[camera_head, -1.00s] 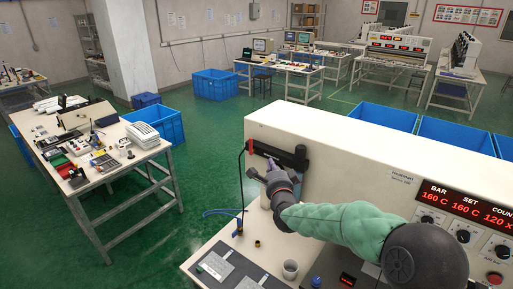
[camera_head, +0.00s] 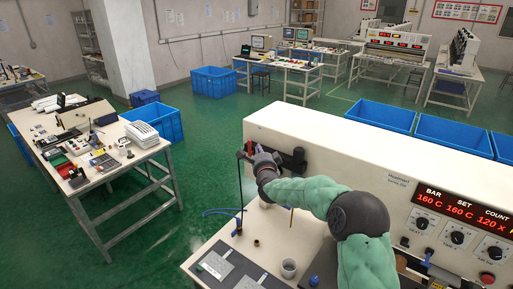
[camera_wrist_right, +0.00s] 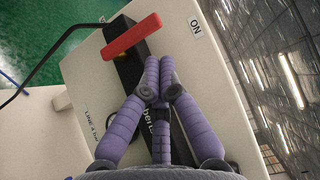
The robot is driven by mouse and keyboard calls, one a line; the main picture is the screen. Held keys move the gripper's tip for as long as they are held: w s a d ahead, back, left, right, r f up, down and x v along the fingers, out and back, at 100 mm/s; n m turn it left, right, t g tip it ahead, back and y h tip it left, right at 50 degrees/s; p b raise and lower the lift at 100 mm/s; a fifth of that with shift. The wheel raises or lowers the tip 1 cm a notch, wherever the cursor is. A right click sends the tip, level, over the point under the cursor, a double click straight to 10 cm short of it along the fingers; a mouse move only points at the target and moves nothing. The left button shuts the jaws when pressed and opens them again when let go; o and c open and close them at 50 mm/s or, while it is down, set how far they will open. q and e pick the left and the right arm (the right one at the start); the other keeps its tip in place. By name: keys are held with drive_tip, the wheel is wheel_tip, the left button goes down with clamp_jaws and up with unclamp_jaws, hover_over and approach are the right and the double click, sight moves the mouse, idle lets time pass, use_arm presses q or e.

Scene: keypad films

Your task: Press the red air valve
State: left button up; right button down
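The red air valve lever (camera_head: 248,147) is at the left end of a black block on the white machine's face. In the right wrist view the red lever (camera_wrist_right: 132,37) lies slanted across the black block (camera_wrist_right: 125,75), near an "ON" label. My right gripper (camera_head: 261,158) is just right of the lever in the head view and hides part of the black block. In the right wrist view its purple-grey fingers (camera_wrist_right: 160,75) are drawn together with nothing between them, tips just short of the lever. Contact cannot be told. My left gripper is not in view.
A black hose (camera_head: 241,190) runs down from the valve to the white bench. A small cup (camera_head: 289,269) and a grey panel (camera_head: 222,268) are on the bench. The machine's red display (camera_head: 462,213) and knobs are at right. A cluttered table (camera_head: 120,160) stands at left.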

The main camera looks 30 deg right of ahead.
drive_tip(key=shift+w+a, duration=0.25)
drive_tip(key=shift+w, duration=0.35)
drive_tip(key=shift+w+a+r+n+p, duration=0.1)
drive_tip(key=shift+w+r+n+p, duration=0.15)
drive_tip(key=shift+p, duration=0.6)
drive_tip(key=shift+s+g, duration=0.1)
drive_tip(key=shift+g, duration=0.2)
